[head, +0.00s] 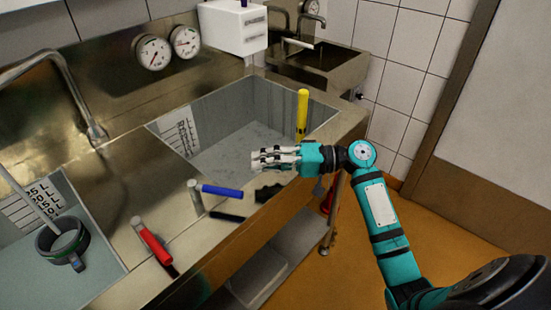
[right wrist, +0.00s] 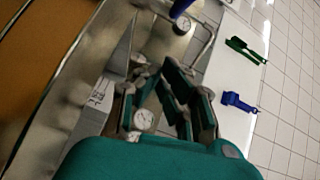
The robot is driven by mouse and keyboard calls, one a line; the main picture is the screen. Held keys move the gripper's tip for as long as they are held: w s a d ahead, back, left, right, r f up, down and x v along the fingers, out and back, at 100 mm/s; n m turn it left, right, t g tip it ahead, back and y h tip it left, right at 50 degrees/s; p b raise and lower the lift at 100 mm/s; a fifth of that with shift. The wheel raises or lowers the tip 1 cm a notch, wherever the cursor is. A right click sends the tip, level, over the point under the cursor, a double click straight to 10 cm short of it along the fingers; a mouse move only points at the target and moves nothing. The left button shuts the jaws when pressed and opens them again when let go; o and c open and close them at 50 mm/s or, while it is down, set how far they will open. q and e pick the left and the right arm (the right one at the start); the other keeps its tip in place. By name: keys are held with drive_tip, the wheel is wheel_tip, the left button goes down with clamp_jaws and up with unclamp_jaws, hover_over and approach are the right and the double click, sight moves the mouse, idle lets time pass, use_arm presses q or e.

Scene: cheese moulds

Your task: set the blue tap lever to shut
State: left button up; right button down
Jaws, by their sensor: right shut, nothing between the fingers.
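The blue tap lever (head: 222,190) sticks out to the right from a short metal post (head: 195,196) on the steel counter's front part. It lies roughly level, with a dark shadow below it. My right gripper (head: 256,160) is above and to the right of the lever, over the near edge of the basin, apart from the lever. Its fingers point left; they are shut and empty. They also show in the right wrist view (right wrist: 168,92). A blue piece at that view's top edge is cut off; I cannot tell what it is. My left gripper is not in view.
A red lever (head: 152,243) is to the left and a yellow lever (head: 302,115) stands upright at the right. A grey basin (head: 240,115) lies behind my gripper. A dark ring-shaped strainer (head: 62,243) is far left. Two gauges (head: 152,52) are at the back.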

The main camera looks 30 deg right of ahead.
drive_tip(key=a, duration=0.2)
drive_tip(key=a+p, duration=0.1)
drive_tip(key=a, duration=0.2)
drive_tip(key=shift+s+a+f+p, duration=0.3)
drive_tip(key=shift+s+a+f, duration=0.15)
drive_tip(key=shift+s+a, duration=0.1)
drive_tip(key=shift+s, duration=0.05)
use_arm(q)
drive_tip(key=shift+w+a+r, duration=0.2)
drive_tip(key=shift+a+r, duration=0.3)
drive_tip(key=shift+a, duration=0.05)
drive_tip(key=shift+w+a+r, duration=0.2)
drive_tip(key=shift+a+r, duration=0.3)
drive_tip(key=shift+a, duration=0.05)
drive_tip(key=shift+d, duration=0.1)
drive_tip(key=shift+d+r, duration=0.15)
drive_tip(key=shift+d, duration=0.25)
use_arm(e)
drive_tip(key=shift+a+t, duration=0.15)
drive_tip(key=shift+t, duration=0.15)
